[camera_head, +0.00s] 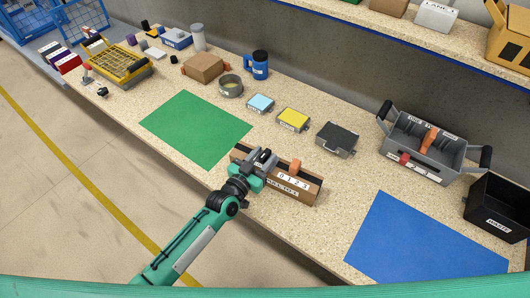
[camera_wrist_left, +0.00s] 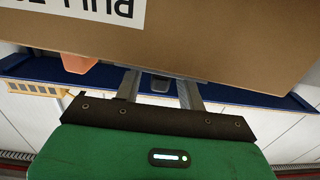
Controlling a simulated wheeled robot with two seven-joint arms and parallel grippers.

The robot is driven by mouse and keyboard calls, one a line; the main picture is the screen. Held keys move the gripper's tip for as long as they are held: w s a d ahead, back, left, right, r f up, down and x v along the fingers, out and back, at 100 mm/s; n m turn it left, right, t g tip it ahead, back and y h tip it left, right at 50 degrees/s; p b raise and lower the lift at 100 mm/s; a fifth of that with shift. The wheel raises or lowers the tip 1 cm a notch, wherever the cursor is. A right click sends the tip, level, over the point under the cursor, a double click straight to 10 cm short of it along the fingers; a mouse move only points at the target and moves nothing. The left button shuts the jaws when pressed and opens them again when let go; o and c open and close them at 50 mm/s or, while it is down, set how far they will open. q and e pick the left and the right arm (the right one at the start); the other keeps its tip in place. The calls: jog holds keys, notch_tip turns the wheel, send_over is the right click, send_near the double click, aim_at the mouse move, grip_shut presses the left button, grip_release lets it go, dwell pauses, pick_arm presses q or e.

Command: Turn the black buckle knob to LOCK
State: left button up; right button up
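A brown box (camera_head: 302,190) with a 0-1-2-3 scale, a "PULL TO" label and an orange tab (camera_head: 295,166) lies between the green and blue mats. My left gripper (camera_head: 264,158) is at the left part of this box. In the left wrist view, the two grey fingers (camera_wrist_left: 161,88) are apart, and their tips reach the box's lower edge (camera_wrist_left: 225,50). A small dark grey piece (camera_wrist_left: 157,83) shows between them; I cannot tell whether it is the black buckle knob or whether the fingers touch it. No LOCK marking is readable. My right gripper is out of view.
A green mat (camera_head: 195,128) lies left of the box and a blue mat (camera_head: 425,240) right. Behind are a yellow-topped block (camera_head: 293,118), a dark case (camera_head: 338,139) and a grey tote (camera_head: 430,150) with black handles. A black waste bin (camera_head: 495,205) stands far right.

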pick_arm(q)
jog(key=shift+w+d, duration=0.35)
jog(key=shift+w, duration=0.2)
jog(key=shift+d, duration=0.1)
grip_shut()
jog(key=shift+r+n+y+p, duration=0.3)
jog(key=shift+y+p, duration=0.1)
jog(key=shift+p, duration=0.5)
jog(key=shift+f+t, duration=0.1)
jog(key=shift+t, duration=0.2)
jog(key=shift+f+n+y+p, duration=0.15)
jog(key=shift+n+y+p, duration=0.15)
jog(key=shift+y+p, duration=0.1)
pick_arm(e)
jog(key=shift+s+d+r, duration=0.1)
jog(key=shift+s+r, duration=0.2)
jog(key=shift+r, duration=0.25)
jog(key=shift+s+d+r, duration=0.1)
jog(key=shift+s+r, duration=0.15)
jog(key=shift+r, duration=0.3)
